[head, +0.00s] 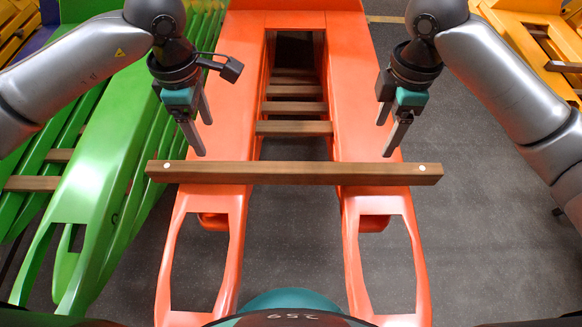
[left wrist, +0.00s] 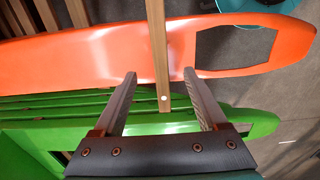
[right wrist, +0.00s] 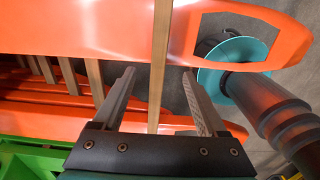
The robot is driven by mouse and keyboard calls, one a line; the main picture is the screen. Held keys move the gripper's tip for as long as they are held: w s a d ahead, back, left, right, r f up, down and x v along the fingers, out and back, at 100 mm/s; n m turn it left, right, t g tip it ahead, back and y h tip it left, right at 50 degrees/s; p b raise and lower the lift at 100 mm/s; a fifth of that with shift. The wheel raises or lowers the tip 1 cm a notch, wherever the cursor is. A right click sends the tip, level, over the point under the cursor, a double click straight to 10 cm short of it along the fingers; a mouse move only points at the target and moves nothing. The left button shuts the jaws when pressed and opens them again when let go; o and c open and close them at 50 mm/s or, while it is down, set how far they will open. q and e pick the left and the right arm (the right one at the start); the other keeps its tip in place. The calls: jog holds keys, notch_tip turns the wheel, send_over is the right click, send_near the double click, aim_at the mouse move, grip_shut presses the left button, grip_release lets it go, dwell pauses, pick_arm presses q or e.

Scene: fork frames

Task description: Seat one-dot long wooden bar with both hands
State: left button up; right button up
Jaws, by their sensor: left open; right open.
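The long wooden bar (head: 290,173) lies crosswise over both rails of the orange frame (head: 347,60), with a white dot near each end. Its ends stick out past the rails. My left gripper (head: 204,138) is open and empty above and just behind the bar's left part. In the left wrist view the bar (left wrist: 157,45) runs between the open fingers, its dotted end near them. My right gripper (head: 384,138) is open and empty above and behind the bar's right part. In the right wrist view the bar (right wrist: 160,60) passes between the open fingers.
Shorter wooden slats (head: 293,128) cross the gap inside the orange frame further back. A green frame (head: 110,150) stands close on the left. A yellow frame (head: 545,45) is at the back right. Grey floor (head: 490,220) is clear to the right.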

aim_at(217, 166)
pick_arm(q)
notch_tip(217, 166, down, 15)
jog(key=shift+f, duration=0.15)
pick_arm(e)
notch_tip(217, 166, down, 15)
jog(key=shift+f, duration=0.2)
pick_arm(q)
grip_shut()
pick_arm(e)
grip_shut()
pick_arm(q)
jog(key=shift+w, duration=0.1)
pick_arm(e)
jog(key=shift+r, duration=0.1)
dwell(0.6)
